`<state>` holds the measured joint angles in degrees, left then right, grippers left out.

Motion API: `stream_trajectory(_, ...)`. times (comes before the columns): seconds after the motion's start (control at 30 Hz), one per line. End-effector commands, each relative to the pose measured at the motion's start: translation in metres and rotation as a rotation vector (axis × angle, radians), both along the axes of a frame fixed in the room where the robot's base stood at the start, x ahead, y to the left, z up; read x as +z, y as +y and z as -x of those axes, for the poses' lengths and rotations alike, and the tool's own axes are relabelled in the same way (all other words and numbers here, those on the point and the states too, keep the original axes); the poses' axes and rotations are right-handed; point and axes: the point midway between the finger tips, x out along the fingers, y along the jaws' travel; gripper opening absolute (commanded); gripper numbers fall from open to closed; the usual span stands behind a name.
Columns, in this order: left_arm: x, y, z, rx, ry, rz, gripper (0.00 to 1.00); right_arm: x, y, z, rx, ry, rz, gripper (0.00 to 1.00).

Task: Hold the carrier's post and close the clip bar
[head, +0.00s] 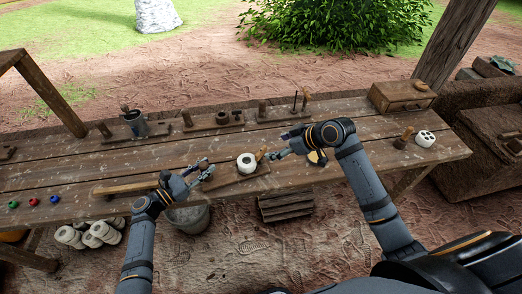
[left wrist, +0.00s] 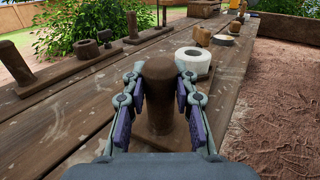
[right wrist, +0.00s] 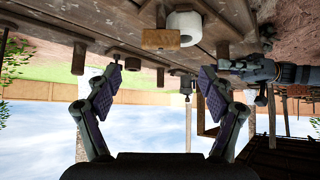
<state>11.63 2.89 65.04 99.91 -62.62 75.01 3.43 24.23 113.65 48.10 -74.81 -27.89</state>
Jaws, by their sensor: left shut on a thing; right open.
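The carrier (head: 232,187) is a low wooden board near the front edge of the bench. Its brown post (left wrist: 160,92) stands upright between the fingers of my left gripper (left wrist: 160,112), which is shut on it. A white ring-shaped piece (head: 247,163) sits on the carrier beside the post. The clip bar (head: 260,154) appears as a wooden block just past the ring; it also shows in the right wrist view (right wrist: 160,38). My right gripper (head: 273,152) is open and empty, a little right of the clip bar and apart from it. How the bar is hinged cannot be made out.
A wooden box (head: 402,95) is at the far right, near a white holed piece (head: 425,138). Small coloured pieces lie at left. A bucket (head: 188,219) stands below.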

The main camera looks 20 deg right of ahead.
Motion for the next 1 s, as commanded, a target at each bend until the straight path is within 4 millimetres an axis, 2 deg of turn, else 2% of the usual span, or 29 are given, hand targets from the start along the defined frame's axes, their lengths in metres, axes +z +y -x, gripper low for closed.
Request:
stream_trajectory(0.17, 0.0, 0.0, 0.0, 0.0, 0.0, 0.001, 0.0, -0.029, 0.023, -0.023, 0.001, 0.003, -0.01, 0.81)
stream_trajectory(0.4, 0.0, 0.0, 0.0, 0.0, 0.0, 0.001, 0.0, -0.06, 0.04, -0.046, -0.001, 0.003, -0.004, 0.81)
stream_trajectory(0.57, 0.0, 0.0, 0.0, 0.0, 0.0, 0.001, 0.0, -0.068, 0.045, -0.052, 0.001, 0.003, 0.0, 0.81)
stream_trajectory(0.8, 0.0, 0.0, 0.0, 0.0, 0.0, 0.001, 0.0, -0.069, 0.045, -0.052, 0.001, 0.003, 0.0, 0.81)
stream_trajectory(1.0, 0.0, 0.0, 0.0, 0.0, 0.0, 0.001, 0.0, -0.068, 0.045, -0.052, 0.001, 0.003, 0.0, 0.55)
